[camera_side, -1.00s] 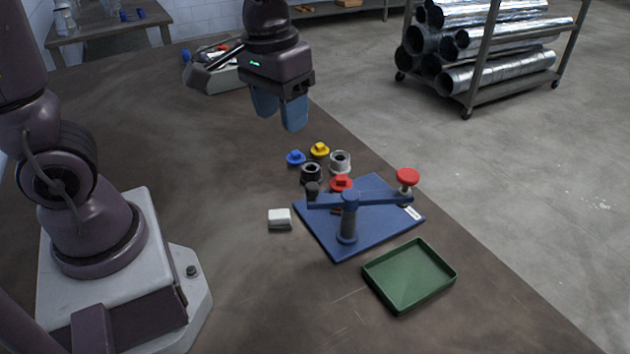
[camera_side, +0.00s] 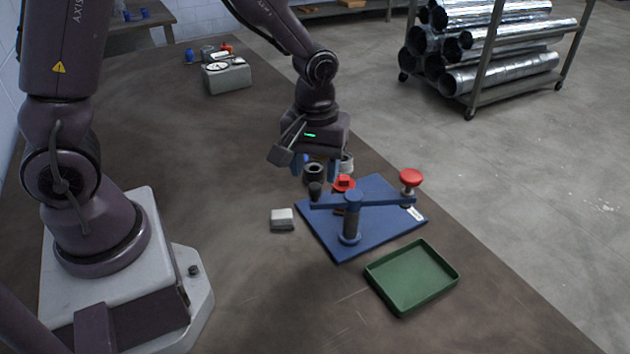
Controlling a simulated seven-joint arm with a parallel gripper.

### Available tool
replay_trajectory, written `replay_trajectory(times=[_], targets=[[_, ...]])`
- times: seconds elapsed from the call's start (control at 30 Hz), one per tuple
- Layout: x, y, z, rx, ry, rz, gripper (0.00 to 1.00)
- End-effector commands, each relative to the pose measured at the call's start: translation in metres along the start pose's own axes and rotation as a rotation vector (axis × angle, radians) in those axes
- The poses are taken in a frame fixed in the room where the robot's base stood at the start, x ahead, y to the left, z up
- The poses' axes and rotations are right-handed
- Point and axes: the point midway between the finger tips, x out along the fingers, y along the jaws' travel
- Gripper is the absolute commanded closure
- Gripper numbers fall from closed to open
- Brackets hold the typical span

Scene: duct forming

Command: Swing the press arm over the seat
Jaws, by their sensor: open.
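The press arm (camera_side: 375,201) is a blue bar on an upright post (camera_side: 350,225), standing on a blue base plate (camera_side: 390,222). A red knob (camera_side: 411,178) tops its right end, and a black knob-like part (camera_side: 315,189) is at its left end. The seat cannot be made out clearly; a red piece (camera_side: 343,183) shows behind the bar, near the plate's back edge. My gripper (camera_side: 316,173) is open, fingers down, behind and above the bar's left end, seemingly apart from it. It hides the yellow and most of the blue cap.
A black ring (camera_side: 313,172) and a grey ring (camera_side: 346,163) lie beyond the plate, close to my fingers. A white block (camera_side: 282,219) is left of the plate. A green tray (camera_side: 412,278) is in front.

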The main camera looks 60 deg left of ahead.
Motion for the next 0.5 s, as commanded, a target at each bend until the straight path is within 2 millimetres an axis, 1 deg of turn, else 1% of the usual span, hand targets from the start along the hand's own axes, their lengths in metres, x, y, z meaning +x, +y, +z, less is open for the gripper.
replay_trajectory(times=[0.03,0.2,0.33,0.5], targets=[[0.01,-0.001,0.001,0.0,-0.004,-0.004,0.49],[0.029,0.0,0.0,-0.001,-0.002,-0.001,0.49],[0.035,0.0,0.0,-0.001,-0.001,0.0,0.49],[0.036,0.0,0.0,0.0,0.0,0.001,0.49]])
